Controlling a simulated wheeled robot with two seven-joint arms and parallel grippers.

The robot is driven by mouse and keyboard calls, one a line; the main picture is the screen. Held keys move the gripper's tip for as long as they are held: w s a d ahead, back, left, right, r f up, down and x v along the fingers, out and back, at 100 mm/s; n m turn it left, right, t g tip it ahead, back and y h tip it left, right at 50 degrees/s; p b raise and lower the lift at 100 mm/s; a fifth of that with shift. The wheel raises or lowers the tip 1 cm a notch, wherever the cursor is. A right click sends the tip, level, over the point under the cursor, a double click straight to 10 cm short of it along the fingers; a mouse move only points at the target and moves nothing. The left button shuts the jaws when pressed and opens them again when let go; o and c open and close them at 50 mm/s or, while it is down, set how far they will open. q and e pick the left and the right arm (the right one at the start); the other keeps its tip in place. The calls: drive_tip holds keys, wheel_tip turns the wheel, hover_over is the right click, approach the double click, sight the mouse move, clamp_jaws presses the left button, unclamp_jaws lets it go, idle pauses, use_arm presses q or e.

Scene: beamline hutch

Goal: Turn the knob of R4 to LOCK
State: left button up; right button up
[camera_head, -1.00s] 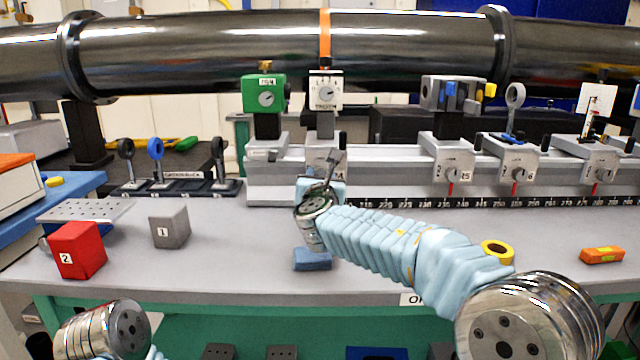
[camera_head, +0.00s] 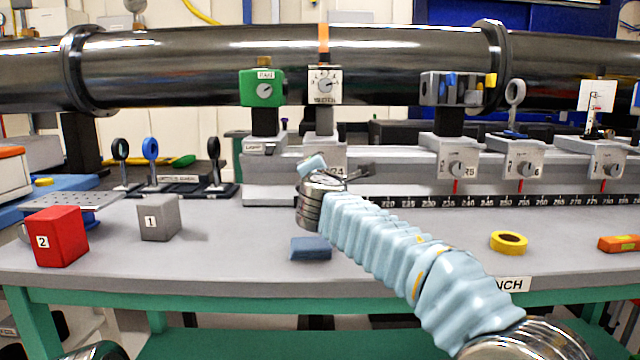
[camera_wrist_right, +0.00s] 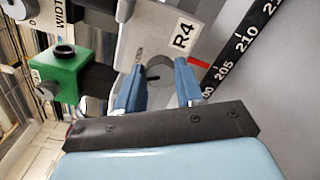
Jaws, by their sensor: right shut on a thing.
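The R4 carrier shows in the right wrist view as a pale plate with an R4 label (camera_wrist_right: 183,35). Its grey round knob (camera_wrist_right: 160,78) sits between the two blue fingers of my right gripper (camera_wrist_right: 159,72), which is shut on it. A dark line shows on the knob; the lettering beside it is too small to read, so I cannot tell its setting. In the head view the R4 label (camera_head: 339,170) is partly hidden behind my right wrist, and the knob is hidden. My left gripper is out of view.
A long ruled rail (camera_head: 440,201) carries several other carriers, with knobs to the right. A green device (camera_head: 262,88) stands close by. A blue block (camera_head: 311,248), yellow ring (camera_head: 509,242), grey cube (camera_head: 158,219) and red cube (camera_head: 56,238) rest on the bench.

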drive_tip(key=shift+f+m+b, duration=0.2)
drive_tip(key=shift+m+b, duration=1.45)
drive_tip(key=shift+m, duration=1.25)
drive_tip(key=o, duration=1)
drive_tip(key=shift+o, duration=0.2)
drive_tip(key=shift+s, duration=0.1)
